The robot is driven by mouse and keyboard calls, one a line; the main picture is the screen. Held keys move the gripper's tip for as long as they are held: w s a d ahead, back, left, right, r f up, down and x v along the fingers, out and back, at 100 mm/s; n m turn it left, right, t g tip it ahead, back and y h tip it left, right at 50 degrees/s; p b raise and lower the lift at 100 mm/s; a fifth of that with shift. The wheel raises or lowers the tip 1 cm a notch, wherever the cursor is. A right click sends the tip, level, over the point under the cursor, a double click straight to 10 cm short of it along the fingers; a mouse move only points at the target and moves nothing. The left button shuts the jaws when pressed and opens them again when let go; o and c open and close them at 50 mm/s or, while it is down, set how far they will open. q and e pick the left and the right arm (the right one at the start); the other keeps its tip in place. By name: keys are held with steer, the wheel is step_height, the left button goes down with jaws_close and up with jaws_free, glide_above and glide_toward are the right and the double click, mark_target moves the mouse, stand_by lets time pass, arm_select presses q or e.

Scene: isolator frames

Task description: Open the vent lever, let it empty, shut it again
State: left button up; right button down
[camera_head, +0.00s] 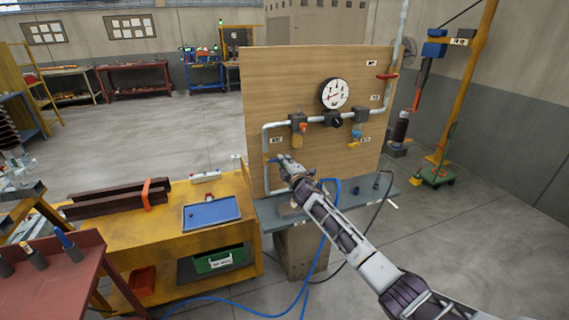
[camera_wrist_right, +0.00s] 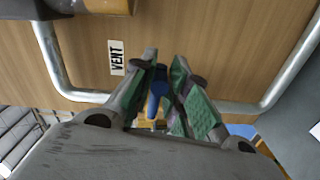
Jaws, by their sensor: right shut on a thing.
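The blue vent lever (camera_wrist_right: 158,88) sits between the green-padded fingers of my right gripper (camera_wrist_right: 165,66) in the right wrist view. The gripper is shut on it. A VENT label (camera_wrist_right: 116,57) is on the wooden board beside it. In the head view my right gripper (camera_head: 283,162) is at the lower left of the board (camera_head: 270,85), and a bit of the blue lever (camera_head: 271,160) shows at its fingertips. A round white gauge (camera_head: 334,93) is on the board; its reading is too small to tell. My left gripper is not in view.
Grey pipe (camera_head: 267,128) runs across the board with several valves, one with an orange handle (camera_head: 303,128). A red lever (camera_head: 387,76) is at the upper right. A grey shelf (camera_head: 270,212) lies below. A yellow bench (camera_head: 170,250) with a blue tray (camera_head: 212,225) stands left.

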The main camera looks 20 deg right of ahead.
steer(key=shift+w+d+r, duration=0.1)
steer(key=shift+r, duration=0.65)
steer(key=c, duration=1.4)
jaws_free()
steer(key=shift+s+f, duration=0.25)
steer(key=shift+f, duration=0.15)
steer(key=shift+s+d+r, duration=0.1)
steer(key=shift+s, duration=2.85)
steer(key=shift+s+d+r, duration=0.1)
steer(key=shift+s, duration=2.8)
steer(key=shift+f, duration=0.15)
